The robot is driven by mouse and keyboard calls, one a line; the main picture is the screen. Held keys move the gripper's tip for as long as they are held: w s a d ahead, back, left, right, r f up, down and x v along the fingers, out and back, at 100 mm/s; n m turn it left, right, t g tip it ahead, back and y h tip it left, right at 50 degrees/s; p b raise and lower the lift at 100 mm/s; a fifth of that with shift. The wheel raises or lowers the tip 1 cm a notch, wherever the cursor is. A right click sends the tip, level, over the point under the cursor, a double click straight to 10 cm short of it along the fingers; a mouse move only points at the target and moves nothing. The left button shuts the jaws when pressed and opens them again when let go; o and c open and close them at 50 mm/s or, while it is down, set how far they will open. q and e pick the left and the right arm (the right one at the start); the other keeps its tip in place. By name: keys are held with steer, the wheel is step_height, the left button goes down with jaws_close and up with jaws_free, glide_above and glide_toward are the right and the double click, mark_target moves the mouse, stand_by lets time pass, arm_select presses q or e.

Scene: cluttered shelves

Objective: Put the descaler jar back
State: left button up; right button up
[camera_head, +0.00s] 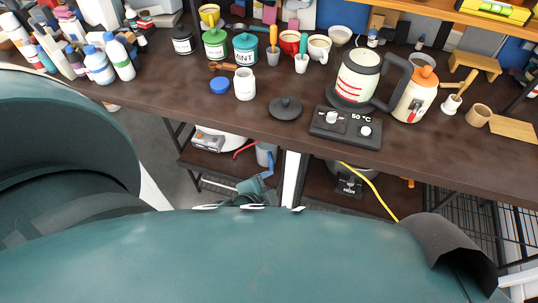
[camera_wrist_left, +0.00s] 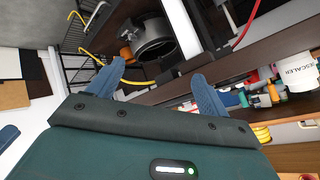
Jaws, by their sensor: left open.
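The descaler jar (camera_wrist_left: 300,75) shows large at the right edge of the left wrist view, white with dark lettering and partly cut off. In the head view a small white jar (camera_head: 245,84) stands on the worktop beside a round blue lid (camera_head: 220,86); its label is not readable, so I cannot tell whether it is the same jar. My left gripper (camera_head: 258,183) is below the worktop's front edge, apart from the jars. In the left wrist view its two blue fingers (camera_wrist_left: 158,88) are spread with nothing between them. My right gripper is not in view.
A black lid (camera_head: 286,107), a hot plate (camera_head: 345,127) and a kettle (camera_head: 358,77) stand right of the white jar. Canisters and cups line the back; bottles (camera_head: 98,64) crowd the left. A lower shelf (camera_head: 222,162) and yellow cable (camera_head: 372,188) are below.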

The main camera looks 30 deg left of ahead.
arm_select(q)
steer(key=s+d+f+n+h, duration=0.1)
steer(key=s+d+n, duration=0.1)
steer(key=s+n, duration=0.3)
steer(key=shift+s+d+n+h, duration=0.2)
steer(key=shift+s+n+h, duration=0.15)
steer(key=shift+n, duration=0.35)
